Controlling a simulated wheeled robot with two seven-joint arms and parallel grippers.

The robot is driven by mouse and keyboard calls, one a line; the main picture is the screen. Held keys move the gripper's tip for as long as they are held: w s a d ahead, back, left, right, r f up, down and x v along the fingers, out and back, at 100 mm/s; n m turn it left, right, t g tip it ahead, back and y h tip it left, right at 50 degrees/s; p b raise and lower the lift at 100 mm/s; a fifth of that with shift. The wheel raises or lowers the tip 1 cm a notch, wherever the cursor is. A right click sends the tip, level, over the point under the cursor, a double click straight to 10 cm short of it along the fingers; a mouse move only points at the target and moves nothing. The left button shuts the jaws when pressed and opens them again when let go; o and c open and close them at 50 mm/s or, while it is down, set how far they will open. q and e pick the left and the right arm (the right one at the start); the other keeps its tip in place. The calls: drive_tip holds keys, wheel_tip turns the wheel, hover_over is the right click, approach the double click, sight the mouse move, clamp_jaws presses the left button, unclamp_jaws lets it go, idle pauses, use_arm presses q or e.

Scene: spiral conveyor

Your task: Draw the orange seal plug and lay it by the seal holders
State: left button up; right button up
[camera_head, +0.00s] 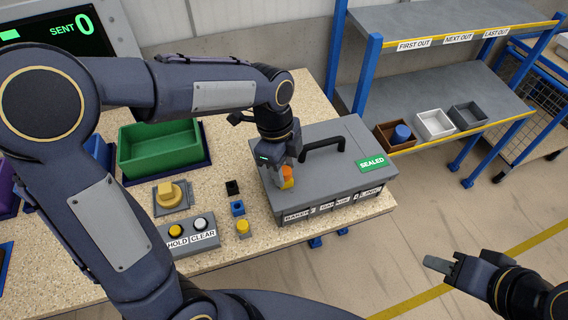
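The orange seal plug (287,171) shows at the left side of the lid of a grey box (325,185), with a yellow part directly below it. My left gripper (283,173) points down at the plug, with its fingers right by it. I cannot tell whether they are closed on it. The likely seal holders are small blocks in a row left of the box: black (232,187), blue (237,207) and yellow (243,227). My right gripper (440,264) hangs over the floor at lower right, away from everything; its finger gap is not visible.
The box has a black handle (322,146) and a green SEALED sign (372,163). A button panel (191,236), a yellow knob (170,193) and a green bin (160,150) share the speckled table. A shelf (460,85) with small trays stands at right.

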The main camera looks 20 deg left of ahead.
sight(287, 171)
use_arm(q)
clamp_jaws()
drive_tip(key=shift+r+p, duration=1.65)
drive_tip(key=shift+r, duration=0.35)
drive_tip(key=shift+r, duration=0.1)
drive_tip(key=shift+r+p, duration=1.55)
drive_tip(key=shift+r, duration=0.4)
drive_tip(key=shift+s+f, duration=0.1)
